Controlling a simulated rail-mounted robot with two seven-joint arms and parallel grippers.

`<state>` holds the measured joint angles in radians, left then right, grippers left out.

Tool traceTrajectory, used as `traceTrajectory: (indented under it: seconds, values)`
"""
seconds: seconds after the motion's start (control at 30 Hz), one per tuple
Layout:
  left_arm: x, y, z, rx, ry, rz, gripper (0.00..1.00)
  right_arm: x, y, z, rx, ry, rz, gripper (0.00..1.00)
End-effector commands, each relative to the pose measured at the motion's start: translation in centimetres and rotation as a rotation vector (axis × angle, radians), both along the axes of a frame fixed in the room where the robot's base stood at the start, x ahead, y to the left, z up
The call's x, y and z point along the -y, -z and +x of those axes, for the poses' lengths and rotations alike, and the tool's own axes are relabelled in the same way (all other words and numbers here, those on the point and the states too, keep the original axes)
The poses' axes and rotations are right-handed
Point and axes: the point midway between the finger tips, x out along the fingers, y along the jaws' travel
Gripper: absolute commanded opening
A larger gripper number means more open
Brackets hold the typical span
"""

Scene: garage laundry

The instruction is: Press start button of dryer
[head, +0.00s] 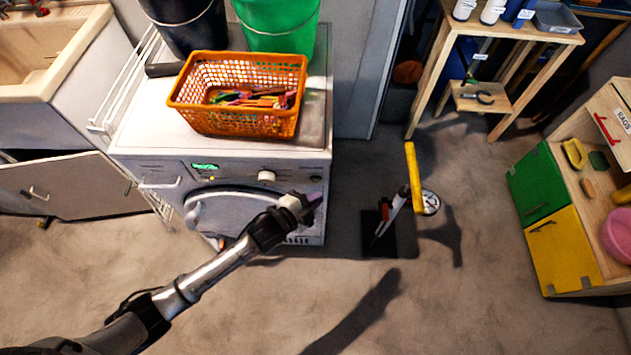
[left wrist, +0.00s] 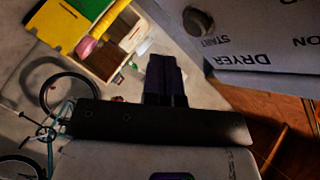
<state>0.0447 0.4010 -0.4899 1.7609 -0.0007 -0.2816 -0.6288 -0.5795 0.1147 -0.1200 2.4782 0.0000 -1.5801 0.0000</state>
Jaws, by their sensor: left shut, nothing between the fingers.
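The white dryer (head: 160,172) stands left of centre in the head view, with a green display, a pale knob (head: 266,176) and a round door on its front. In the left wrist view its panel (left wrist: 270,45) shows upside-down lettering, including "DRYER" and "START". A round dark button (left wrist: 198,21) sits beside the word "START". My left gripper (head: 314,201) is shut and empty in front of the dryer's right side, below the panel in the head view. Its dark fingers (left wrist: 166,75) show in the left wrist view, apart from the button. My right gripper is not in view.
An orange basket (head: 238,122) and two buckets, one green (head: 278,28), stand on the dryer. A yellow-handled tool (head: 413,178) stands on the floor to the right. A wooden table is behind it, and a green and yellow cabinet (head: 560,245) is at far right.

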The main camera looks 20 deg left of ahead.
Motion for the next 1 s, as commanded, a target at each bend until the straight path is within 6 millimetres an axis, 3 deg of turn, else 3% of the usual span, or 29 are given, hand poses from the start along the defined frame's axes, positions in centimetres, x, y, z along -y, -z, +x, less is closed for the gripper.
traceTrajectory:
  seconds: [0.3,1.0]
  values:
    - [-0.6,-0.1,1.3,0.000,-0.002,-0.001,0.00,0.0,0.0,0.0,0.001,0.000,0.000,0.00]
    - [-0.6,-0.1,1.4,0.000,-0.002,-0.001,0.00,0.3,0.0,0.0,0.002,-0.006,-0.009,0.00]
